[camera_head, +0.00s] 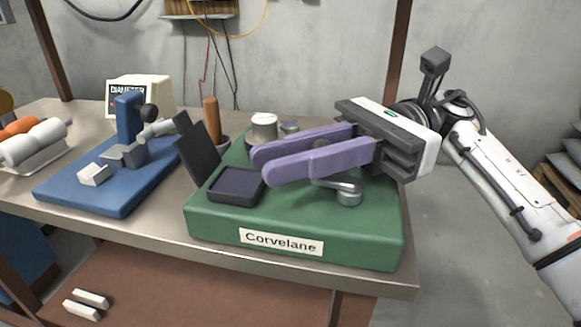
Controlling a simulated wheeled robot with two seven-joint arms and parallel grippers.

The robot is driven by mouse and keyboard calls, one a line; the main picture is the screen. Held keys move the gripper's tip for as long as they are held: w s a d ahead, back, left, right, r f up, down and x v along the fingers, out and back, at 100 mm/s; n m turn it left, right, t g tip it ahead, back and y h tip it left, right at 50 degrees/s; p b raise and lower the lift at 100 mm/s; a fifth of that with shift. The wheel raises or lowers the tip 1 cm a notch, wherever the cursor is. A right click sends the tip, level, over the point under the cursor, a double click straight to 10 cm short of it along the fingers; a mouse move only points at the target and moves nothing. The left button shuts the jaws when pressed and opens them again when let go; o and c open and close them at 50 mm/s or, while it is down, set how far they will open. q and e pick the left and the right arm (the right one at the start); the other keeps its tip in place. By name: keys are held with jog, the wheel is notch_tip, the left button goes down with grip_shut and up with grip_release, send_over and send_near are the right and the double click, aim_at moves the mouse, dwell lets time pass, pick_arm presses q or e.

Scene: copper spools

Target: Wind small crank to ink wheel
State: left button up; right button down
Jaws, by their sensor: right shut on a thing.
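The small silver crank (348,196) stands on the right part of the green "Corvelane" base (300,218). My right gripper (262,165) reaches in from the right, its long purple fingers lying almost level above the base and pointing left. The fingers are close together, and the crank's arm runs under the nearer finger. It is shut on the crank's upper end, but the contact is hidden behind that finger. A dark open box (236,185) with a raised lid sits left of the fingertips. I cannot tell which part is the ink wheel. My left gripper is not in view.
A silver cylinder (264,126) and an orange-brown handle (211,112) stand behind the fingers. The metal table's (150,230) front edge is clear.

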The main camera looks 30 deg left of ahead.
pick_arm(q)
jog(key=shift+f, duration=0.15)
pick_arm(e)
jog(key=shift+s+d+n+g+h, duration=0.15)
jog(key=shift+s+n+g+h, duration=0.1)
jog(key=shift+n+g+h, duration=0.25)
jog(key=shift+s+d+n+g+h, duration=0.15)
jog(key=shift+s+n+g+h, duration=0.2)
jog(key=shift+h, duration=0.35)
jog(key=shift+w, duration=0.1)
jog(key=c, duration=1.6)
grip_release()
jog(key=shift+c, duration=0.2)
jog(key=shift+d, duration=0.1)
